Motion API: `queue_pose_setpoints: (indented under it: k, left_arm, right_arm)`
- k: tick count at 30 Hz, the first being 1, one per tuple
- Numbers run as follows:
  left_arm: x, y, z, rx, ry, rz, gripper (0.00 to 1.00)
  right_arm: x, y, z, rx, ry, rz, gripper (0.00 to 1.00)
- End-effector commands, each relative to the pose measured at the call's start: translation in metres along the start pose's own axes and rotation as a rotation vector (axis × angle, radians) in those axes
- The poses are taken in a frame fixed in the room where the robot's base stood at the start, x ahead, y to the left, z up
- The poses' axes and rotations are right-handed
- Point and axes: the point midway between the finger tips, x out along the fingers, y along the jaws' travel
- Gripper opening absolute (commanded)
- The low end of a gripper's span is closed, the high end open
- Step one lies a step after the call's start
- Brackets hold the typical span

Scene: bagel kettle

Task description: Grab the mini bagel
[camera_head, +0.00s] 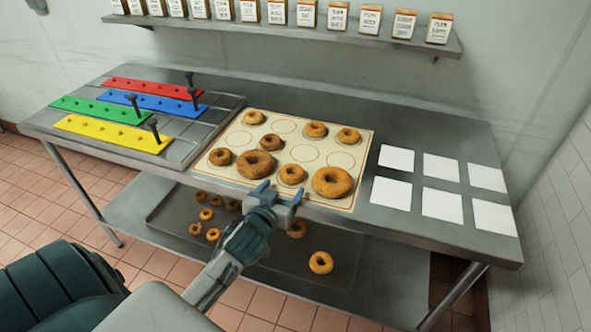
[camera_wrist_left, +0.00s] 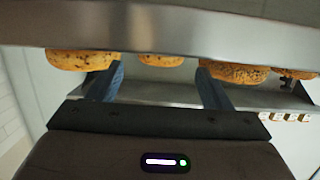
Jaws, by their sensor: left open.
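Ring-shaped brown bagels of different sizes lie on a cream board (camera_head: 233,139) with printed circles. A small bagel (camera_head: 292,174) lies near the front edge, between two large bagels, one on the left (camera_head: 255,164) and one on the right (camera_head: 332,182). Other small bagels lie at the left (camera_head: 220,157) and back (camera_head: 316,130). My left gripper (camera_head: 279,192) is open and empty at the board's front edge, pointing toward the front bagels. In the upside-down left wrist view, a small bagel (camera_wrist_left: 160,60) shows beyond and between the fingers. My right gripper is not in view.
A lower shelf tray (camera_head: 285,262) holds more bagels. Coloured peg strips (camera_head: 115,138) lie on the table's left, with upright dark pegs. White squares (camera_head: 441,204) lie on the right. A wall shelf (camera_head: 300,30) holds several labelled boxes.

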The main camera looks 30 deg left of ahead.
Motion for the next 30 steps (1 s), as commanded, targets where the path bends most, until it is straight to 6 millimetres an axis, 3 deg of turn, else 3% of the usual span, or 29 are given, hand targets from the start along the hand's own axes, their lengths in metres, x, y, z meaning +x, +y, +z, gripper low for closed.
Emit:
queue_pose_setpoints:
  k: [4, 12, 20, 30]
  left_arm:
    - [0.025, 0.000, -0.002, -0.001, 0.000, -0.001, 0.73]
    - [0.047, 0.000, -0.004, 0.000, -0.001, 0.000, 0.73]
    - [0.084, -0.001, -0.007, 0.000, -0.001, 0.001, 0.73]
    - [0.091, -0.001, -0.004, 0.001, -0.002, 0.001, 0.71]
  right_arm:
    - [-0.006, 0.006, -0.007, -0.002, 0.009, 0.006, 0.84]
    - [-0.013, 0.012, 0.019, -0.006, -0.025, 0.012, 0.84]
    - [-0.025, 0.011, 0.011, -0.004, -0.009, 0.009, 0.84]
    - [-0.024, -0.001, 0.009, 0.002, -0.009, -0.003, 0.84]
